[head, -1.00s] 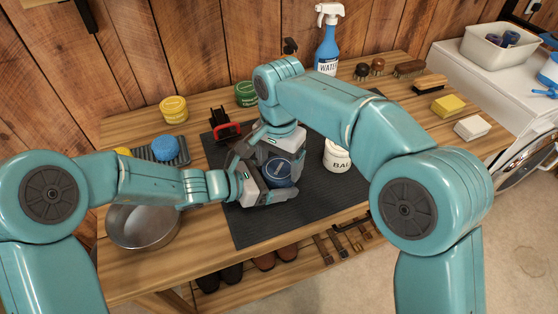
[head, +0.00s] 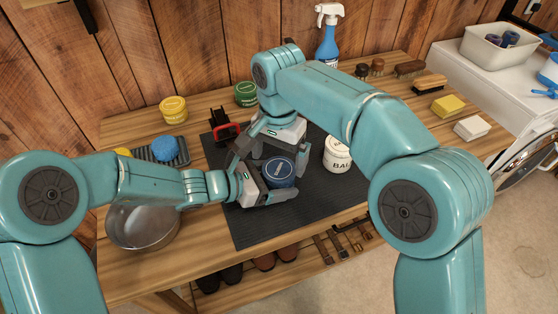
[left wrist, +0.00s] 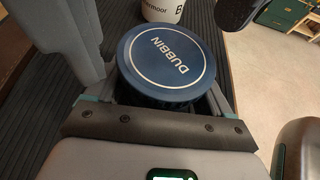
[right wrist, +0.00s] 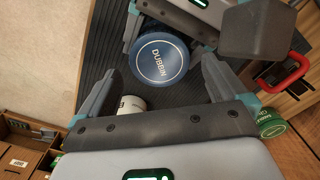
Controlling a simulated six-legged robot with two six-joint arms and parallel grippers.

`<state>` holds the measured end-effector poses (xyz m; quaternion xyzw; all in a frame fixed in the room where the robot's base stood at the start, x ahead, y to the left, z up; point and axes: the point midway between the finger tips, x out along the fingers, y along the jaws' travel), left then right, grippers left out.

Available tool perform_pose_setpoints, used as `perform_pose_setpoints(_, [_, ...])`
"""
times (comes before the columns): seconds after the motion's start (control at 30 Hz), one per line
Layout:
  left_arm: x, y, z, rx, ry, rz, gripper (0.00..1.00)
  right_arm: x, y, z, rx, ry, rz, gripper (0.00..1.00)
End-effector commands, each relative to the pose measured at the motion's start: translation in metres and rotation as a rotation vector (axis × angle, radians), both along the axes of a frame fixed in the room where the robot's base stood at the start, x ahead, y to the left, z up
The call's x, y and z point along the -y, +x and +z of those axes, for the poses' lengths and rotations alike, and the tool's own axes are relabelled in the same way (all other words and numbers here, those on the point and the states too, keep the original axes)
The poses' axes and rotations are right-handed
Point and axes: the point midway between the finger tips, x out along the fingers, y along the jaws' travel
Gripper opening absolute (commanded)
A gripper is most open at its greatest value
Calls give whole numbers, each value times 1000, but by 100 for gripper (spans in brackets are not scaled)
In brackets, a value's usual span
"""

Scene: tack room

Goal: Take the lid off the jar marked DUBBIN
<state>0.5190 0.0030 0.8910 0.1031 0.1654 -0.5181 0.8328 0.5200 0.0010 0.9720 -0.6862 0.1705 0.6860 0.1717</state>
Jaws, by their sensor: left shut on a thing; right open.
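The jar marked DUBBIN (head: 280,172) stands on the dark mat, with its round blue lid (left wrist: 168,58) on top. The lid's lettering reads clearly in the left wrist view and also in the right wrist view (right wrist: 160,62). My left gripper (head: 268,182) is shut on the jar, its fingers either side of the body below the lid. My right gripper (head: 264,156) is open and empty, just behind the jar in the head view. In the right wrist view its spread fingers point toward the lid without visibly touching it. The lower jar is partly hidden.
A white balm jar (head: 337,156) stands right of the DUBBIN jar on the mat (head: 262,228). A red-and-black object (head: 225,131) and a green tin (head: 246,94) are behind. A metal bowl (head: 143,228) sits front left. The mat's front is clear.

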Motion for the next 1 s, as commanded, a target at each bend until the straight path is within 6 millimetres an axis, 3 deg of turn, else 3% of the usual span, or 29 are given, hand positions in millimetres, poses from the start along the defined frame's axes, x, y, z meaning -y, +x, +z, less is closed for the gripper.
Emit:
perform_pose_setpoints(0.1, [0, 0, 0, 0, 0, 0, 0, 0, 0, 16, 2, 1, 0, 100])
perform_pose_setpoints(0.27, [0, 0, 0, -1, 0, 0, 0, 0, 0, 26, 0, 1, -17, 100])
perform_pose_setpoints(0.53, [0, 0, 0, -1, 0, 0, 0, 0, 0, 55, -1, -1, -282, 100])
perform_pose_setpoints(0.67, [0, 0, 0, -1, 0, 0, 0, 1, 0, 44, -4, -4, -300, 100])
perform_pose_setpoints(1.0, [0, 0, 0, -1, 0, 0, 0, 1, 0, -10, -3, -3, -297, 100])
